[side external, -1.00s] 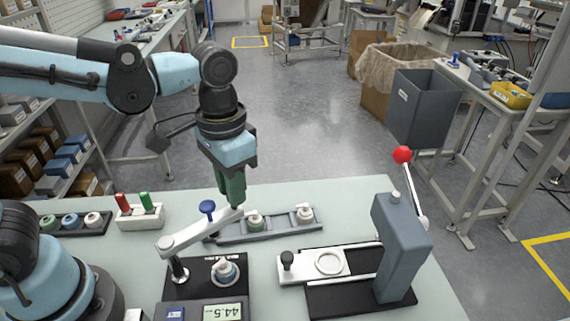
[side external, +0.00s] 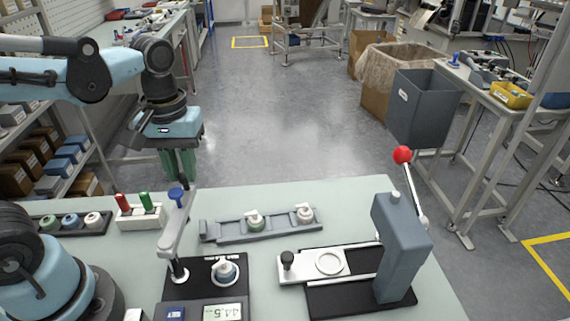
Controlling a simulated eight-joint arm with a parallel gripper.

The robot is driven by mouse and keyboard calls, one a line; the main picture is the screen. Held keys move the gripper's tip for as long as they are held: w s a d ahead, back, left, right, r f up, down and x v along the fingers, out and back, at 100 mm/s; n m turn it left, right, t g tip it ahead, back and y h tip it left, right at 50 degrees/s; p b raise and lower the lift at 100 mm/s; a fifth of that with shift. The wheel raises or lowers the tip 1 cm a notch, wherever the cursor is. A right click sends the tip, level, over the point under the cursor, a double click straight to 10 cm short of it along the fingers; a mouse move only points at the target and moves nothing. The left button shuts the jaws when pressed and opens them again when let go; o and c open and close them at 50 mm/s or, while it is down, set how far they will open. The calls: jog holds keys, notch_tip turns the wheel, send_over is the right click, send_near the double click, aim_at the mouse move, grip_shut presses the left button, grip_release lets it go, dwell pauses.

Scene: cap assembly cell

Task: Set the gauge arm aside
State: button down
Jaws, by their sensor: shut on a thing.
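The gauge arm (side external: 176,228) is a white bar with a blue knob (side external: 177,193) near its free end. It pivots on a post at the left of the black gauge base (side external: 192,291). The gauge display (side external: 222,312) shows digits.
A grey rail (side external: 262,229) with two capped pieces lies behind the gauge. A grey press (side external: 400,245) with a red-knobbed lever stands at right. A white block (side external: 140,216) with red and green pins and a dark tray (side external: 72,226) of caps are at left.

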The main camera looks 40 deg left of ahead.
jog(key=shift+s+a+n, duration=0.55)
jog(key=shift+a+n, duration=0.15)
jog(key=shift+n, duration=0.1)
jog(key=c, duration=1)
grip_release()
notch_tip(320, 180, up, 12)
jog(key=shift+r, duration=0.1)
jog(key=w+f+m+t, duration=0.1)
jog(key=f+m+t, duration=0.1)
jog(key=f+m, duration=0.1)
jog(key=w+f+m+t, duration=0.1)
jog(key=f+m+t, duration=0.1)
jog(key=f, duration=0.3)
jog(key=w+d+f+m+t, duration=0.1)
jog(key=w+f+m+t, duration=0.1)
jog(key=f+m+t, duration=0.1)
jog(key=shift+f+m, duration=0.4)
jog(key=shift+m, duration=0.2)
